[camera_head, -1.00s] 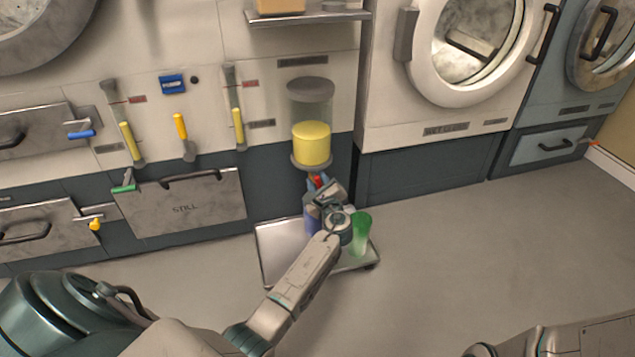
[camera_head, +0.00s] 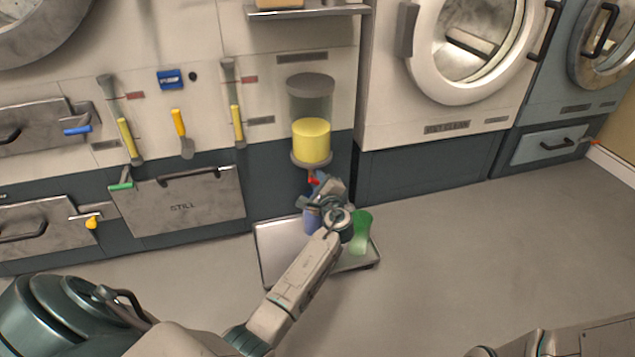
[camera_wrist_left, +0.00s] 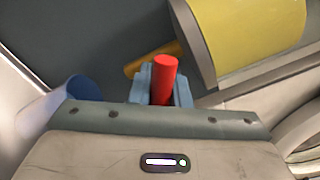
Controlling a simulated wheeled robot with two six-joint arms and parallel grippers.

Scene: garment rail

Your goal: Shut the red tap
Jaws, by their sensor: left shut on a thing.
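The red tap (camera_head: 314,181) sits under a clear dispenser (camera_head: 312,122) with yellow contents. In the left wrist view its red handle (camera_wrist_left: 163,80) stands up between the blue fingers, in front of a brassy pipe (camera_wrist_left: 153,58). My left gripper (camera_head: 315,188) is shut on the handle; the wrist view shows the fingers (camera_wrist_left: 163,88) on both sides of it. In the head view my gripper and wrist hide most of the tap. My right gripper is out of view; only part of that arm shows at bottom right.
A metal tray (camera_head: 280,250) lies below the dispenser. A blue cup (camera_head: 311,221) and a green cup (camera_head: 361,232) stand on it, close to my left wrist. A shelf (camera_head: 308,11) is above the dispenser. The floor to the right is clear.

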